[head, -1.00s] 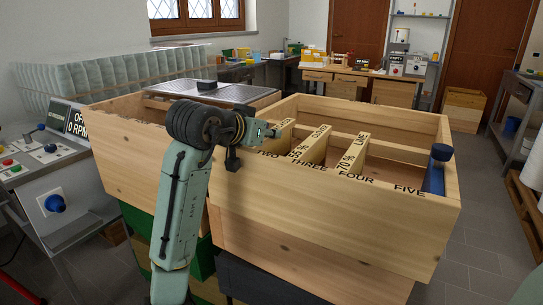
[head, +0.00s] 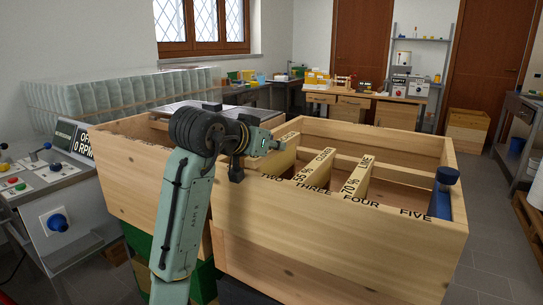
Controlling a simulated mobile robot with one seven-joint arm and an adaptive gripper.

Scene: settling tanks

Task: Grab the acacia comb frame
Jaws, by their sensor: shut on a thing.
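My gripper (head: 277,143) is at the left end of the row of comb frames in the open wooden box (head: 330,225). It is shut on the leftmost comb frame (head: 286,153), near the TWO mark. The fingertips are small and partly hidden, and this frame's label is too small to read, so I cannot confirm that it is the acacia one. To its right stand a frame marked 55% (head: 313,171), by THREE, and one marked 70% LIME (head: 354,182), by FOUR.
A blue-topped object (head: 445,192) stands at the box's right corner, near FIVE. The box's right part is open. A control panel (head: 50,195) reading OFF, 0 RPM stands at left. A workbench (head: 365,98) is at the back.

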